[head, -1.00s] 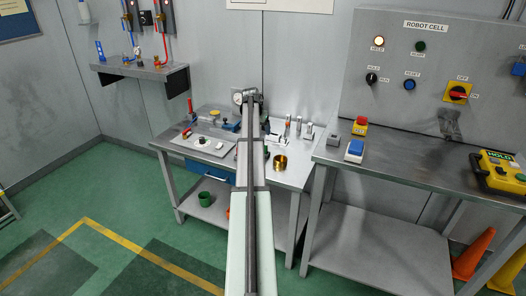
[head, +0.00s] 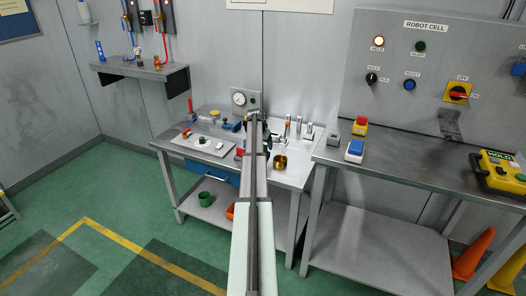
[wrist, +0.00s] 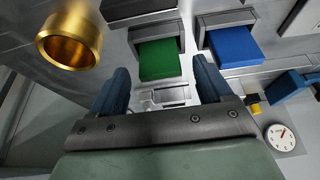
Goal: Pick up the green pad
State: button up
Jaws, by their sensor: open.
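The green pad (wrist: 159,58) is a flat green block at the upper middle of the wrist view, set against a grey metal holder. My gripper (wrist: 160,70) is open, with its two dark blue fingers spread apart. In the wrist view the green pad shows between and beyond the fingertips, with nothing held. I cannot tell the gap in depth. In the head view my arm reaches over the workbench (head: 300,174) and hides most of the gripper; the green pad cannot be made out clearly there.
A blue pad (wrist: 234,46) sits right of the green one in the wrist view. A brass cup (wrist: 70,38) stands at upper left; it also shows in the head view (head: 280,162). A dial gauge (head: 239,99) stands at the bench's back. A white tray (head: 200,146) lies left.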

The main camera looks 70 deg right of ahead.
jog(key=shift+f, duration=0.2)
jog(key=c, duration=1.2)
